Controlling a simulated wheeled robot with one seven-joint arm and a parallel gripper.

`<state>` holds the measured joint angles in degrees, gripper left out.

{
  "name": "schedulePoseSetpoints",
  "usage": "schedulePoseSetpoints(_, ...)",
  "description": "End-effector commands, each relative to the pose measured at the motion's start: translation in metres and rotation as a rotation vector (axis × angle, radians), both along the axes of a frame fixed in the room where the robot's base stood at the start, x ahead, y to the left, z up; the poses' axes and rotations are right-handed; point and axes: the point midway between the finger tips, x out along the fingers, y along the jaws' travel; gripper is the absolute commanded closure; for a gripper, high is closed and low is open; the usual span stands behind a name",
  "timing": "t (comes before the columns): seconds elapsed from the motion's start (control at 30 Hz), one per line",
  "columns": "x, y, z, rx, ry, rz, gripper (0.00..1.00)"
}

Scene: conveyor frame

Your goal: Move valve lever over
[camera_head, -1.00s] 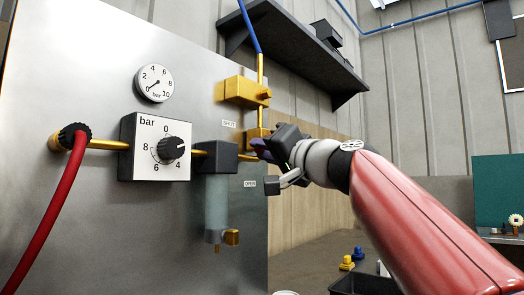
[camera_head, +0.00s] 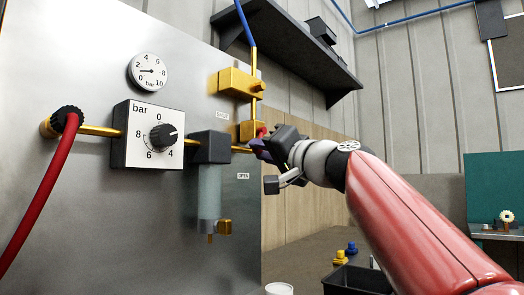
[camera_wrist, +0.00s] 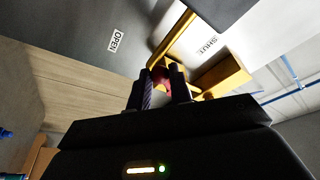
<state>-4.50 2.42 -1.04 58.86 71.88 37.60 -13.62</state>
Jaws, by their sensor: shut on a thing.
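My gripper (camera_head: 259,148) is at the brass valve (camera_head: 250,130) on the right side of the steel panel. It is shut on the red valve lever (camera_head: 261,131), of which a small part shows above the fingers. In the wrist view, the red lever (camera_wrist: 163,74) sits between the two dark fingertips of my gripper (camera_wrist: 161,82), with brass fittings behind it. The SHUT label (camera_head: 223,115) is above and left of the gripper. The OPEN label (camera_head: 243,176) is below it. The fingers and wrist hide most of the lever.
A dial gauge (camera_head: 148,72), a regulator knob (camera_head: 163,137) and a red hose (camera_head: 47,190) are on the panel at left. A filter bowl (camera_head: 209,190) hangs close left of the gripper. A dark shelf (camera_head: 290,50) is above. A black bin (camera_head: 357,280) stands below.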

Motion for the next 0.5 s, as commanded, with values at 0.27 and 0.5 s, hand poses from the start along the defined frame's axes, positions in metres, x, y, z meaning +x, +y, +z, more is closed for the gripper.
schedulePoseSetpoints(0.27,0.006,-0.004,-0.005,0.000,0.001,0.000,0.92)
schedulePoseSetpoints(0.5,0.012,-0.009,-0.008,0.000,0.001,0.000,0.92)
